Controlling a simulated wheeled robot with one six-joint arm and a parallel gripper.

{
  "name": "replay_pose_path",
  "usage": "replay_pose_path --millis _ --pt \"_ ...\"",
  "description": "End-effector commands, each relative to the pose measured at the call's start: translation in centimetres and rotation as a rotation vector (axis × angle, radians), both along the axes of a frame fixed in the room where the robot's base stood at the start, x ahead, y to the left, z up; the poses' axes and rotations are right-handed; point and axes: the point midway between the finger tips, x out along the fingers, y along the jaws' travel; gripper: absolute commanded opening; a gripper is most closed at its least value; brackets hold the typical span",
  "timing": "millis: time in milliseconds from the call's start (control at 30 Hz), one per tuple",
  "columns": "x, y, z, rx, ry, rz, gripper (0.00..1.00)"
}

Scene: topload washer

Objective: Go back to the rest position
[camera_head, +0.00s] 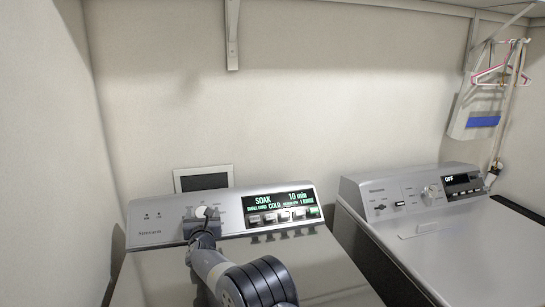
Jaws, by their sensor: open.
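The topload washer (145,268) stands in front of me with its lid shut. Its lit display (280,200) reads SOAK, COLD and 10 min, above a row of buttons. My gripper (203,218) is at the left half of the control panel, right at the pale round knob (205,211). It partly covers the knob, and I cannot tell whether it touches it. The gripper is open. My arm reaches up to it from the bottom of the view, over the lid.
A second machine (440,245) stands to the right, its display reading OFF. Behind the panel is a framed dark wall plate (203,180). A shelf bracket (232,35) is above. Hangers (500,72) and a white-and-blue item (475,118) hang at right. A wall is close at left.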

Motion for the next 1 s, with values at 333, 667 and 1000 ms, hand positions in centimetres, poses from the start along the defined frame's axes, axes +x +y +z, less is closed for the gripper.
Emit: replay_pose_path --millis 333,667,1000 --pt "0.2 0.0 0.0 0.002 0.000 -0.002 0.70" --pt "-0.7 -0.1 -0.1 0.000 0.000 0.000 0.70" --pt "-4.5 -0.9 -0.2 0.000 0.001 0.001 0.70"
